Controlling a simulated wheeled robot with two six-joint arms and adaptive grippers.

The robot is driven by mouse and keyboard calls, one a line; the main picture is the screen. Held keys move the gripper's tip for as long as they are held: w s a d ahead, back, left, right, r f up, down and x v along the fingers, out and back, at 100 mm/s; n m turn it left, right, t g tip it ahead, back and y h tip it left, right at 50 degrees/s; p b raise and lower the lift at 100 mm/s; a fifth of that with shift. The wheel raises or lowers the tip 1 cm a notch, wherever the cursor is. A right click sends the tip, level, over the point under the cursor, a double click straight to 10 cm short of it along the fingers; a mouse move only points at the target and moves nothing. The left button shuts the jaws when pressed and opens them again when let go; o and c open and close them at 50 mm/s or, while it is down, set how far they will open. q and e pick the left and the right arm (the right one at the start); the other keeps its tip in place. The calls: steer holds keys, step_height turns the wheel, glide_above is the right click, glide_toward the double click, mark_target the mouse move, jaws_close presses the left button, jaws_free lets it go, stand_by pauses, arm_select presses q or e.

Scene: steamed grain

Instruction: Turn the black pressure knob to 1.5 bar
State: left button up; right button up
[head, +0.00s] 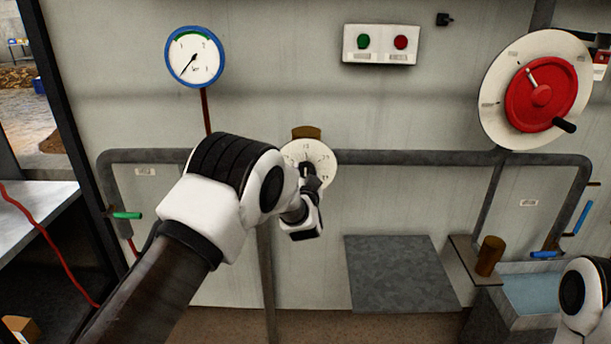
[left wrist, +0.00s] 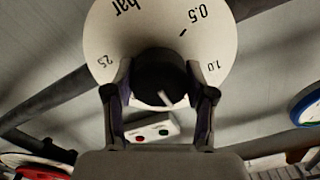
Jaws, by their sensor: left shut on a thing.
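The black knob (left wrist: 158,72) sits on a white round dial (left wrist: 222,38) marked 0.5, 1.0, 2.5 and "bar". My left gripper (left wrist: 160,88) is shut on the knob, one finger on each side. The knob's white pointer mark (left wrist: 166,99) points to the lower rim, slightly right in the left wrist view; the number there is not readable. In the head view my left gripper (head: 309,183) covers part of the dial (head: 323,155). The blue-rimmed gauge (head: 194,57) has its needle towards the lower left. My right gripper is out of view.
A panel with green and red buttons (head: 382,45) is above right of the dial. A red handwheel (head: 541,93) is at the upper right. Grey pipes (head: 420,158) run along the wall. A brown cup (head: 490,256) stands at the lower right.

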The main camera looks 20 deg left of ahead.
arm_select(q)
steer(key=shift+f, duration=0.1)
stand_by(0.3)
steer(key=o, duration=1.2)
steer(key=shift+c, duration=0.2)
steer(key=v, duration=1.2)
